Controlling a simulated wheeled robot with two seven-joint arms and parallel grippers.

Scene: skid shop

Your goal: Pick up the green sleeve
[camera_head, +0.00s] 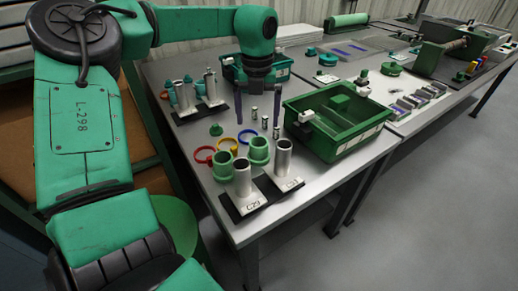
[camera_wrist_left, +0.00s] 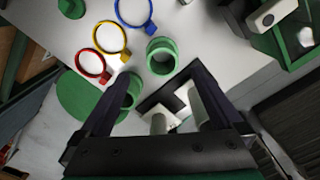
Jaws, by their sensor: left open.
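Two green sleeves stand upright on the grey table. One sleeve (camera_head: 259,151) is beside the metal posts and the other sleeve (camera_head: 223,168) is to its left and nearer. In the left wrist view one sleeve (camera_wrist_left: 161,56) shows clear between the fingers' lines, and the other (camera_wrist_left: 133,88) is partly hidden by the left finger. My left gripper (camera_head: 258,122) is open, pointing down, empty, above and behind the sleeves. It also shows in the left wrist view (camera_wrist_left: 165,77). My right gripper is not in view.
Two metal posts (camera_head: 283,158) on dark bases stand at the front edge. Red (camera_head: 204,154), yellow and blue rings lie beside the sleeves. A green bin (camera_head: 345,150) stands to the right. More posts (camera_head: 210,86) stand behind left. A second bench extends right.

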